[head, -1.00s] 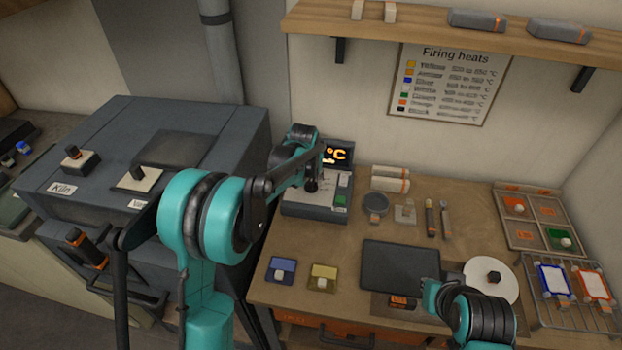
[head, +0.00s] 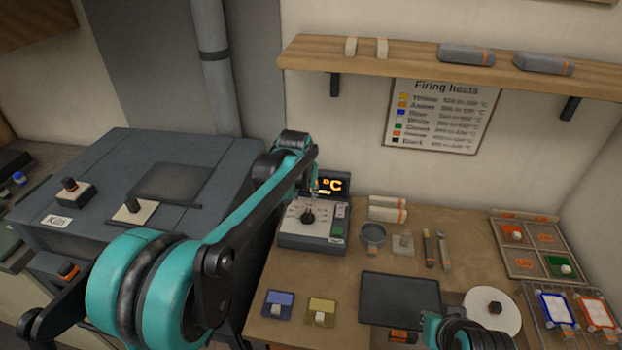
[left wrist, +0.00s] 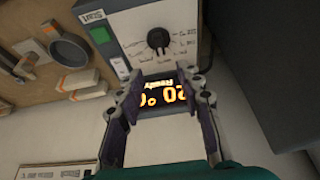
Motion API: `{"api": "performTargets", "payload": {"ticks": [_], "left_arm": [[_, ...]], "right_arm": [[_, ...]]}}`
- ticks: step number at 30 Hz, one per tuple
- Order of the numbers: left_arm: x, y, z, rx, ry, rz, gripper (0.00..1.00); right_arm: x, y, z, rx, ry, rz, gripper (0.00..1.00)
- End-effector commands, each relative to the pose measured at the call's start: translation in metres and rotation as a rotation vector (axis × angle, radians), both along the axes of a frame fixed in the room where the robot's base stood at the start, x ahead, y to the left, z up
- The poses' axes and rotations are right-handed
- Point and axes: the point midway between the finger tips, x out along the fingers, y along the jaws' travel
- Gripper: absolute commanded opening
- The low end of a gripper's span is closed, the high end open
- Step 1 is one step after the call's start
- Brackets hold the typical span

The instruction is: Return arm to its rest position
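My left arm comes in from the left in the head view, over the kiln (head: 165,180), and reaches to the kiln controller (head: 300,240). My left gripper (head: 313,185) is just in front of the controller's upper part, partly hidden by its own wrist. In the left wrist view the fingers (left wrist: 158,88) are spread apart with nothing between them. The lit orange display (left wrist: 163,93) and the black dial (left wrist: 158,38) show behind and above them.
Knobs stand on the kiln.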

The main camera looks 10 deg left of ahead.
Motion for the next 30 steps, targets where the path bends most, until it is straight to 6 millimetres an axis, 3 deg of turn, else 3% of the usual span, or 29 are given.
{"api": "performTargets", "payload": {"ticks": [5,8,11,17,24,30], "left_arm": [[-0.004,0.001,0.001,0.0,-0.002,0.0,0.36],[-0.02,0.004,0.007,-0.001,-0.014,0.0,0.36],[-0.053,0.008,0.014,-0.002,-0.035,-0.001,0.36],[-0.14,0.019,0.017,-0.004,-0.096,-0.002,0.36],[-0.24,0.028,-0.016,-0.002,-0.169,-0.003,0.36],[-0.291,0.032,-0.051,-0.001,-0.213,-0.004,0.36]], "right_arm": [[0.0,0.0,-0.001,0.0,0.0,0.0,0.0],[0.0,0.0,-0.004,0.0,0.0,0.0,0.0],[0.0,0.0,-0.011,0.0,0.0,0.0,0.0],[0.0,0.0,-0.025,0.0,0.0,0.0,0.0],[0.0,0.0,-0.041,0.0,0.0,0.0,0.0],[0.0,0.0,-0.049,0.0,0.0,0.0,0.0]]}}
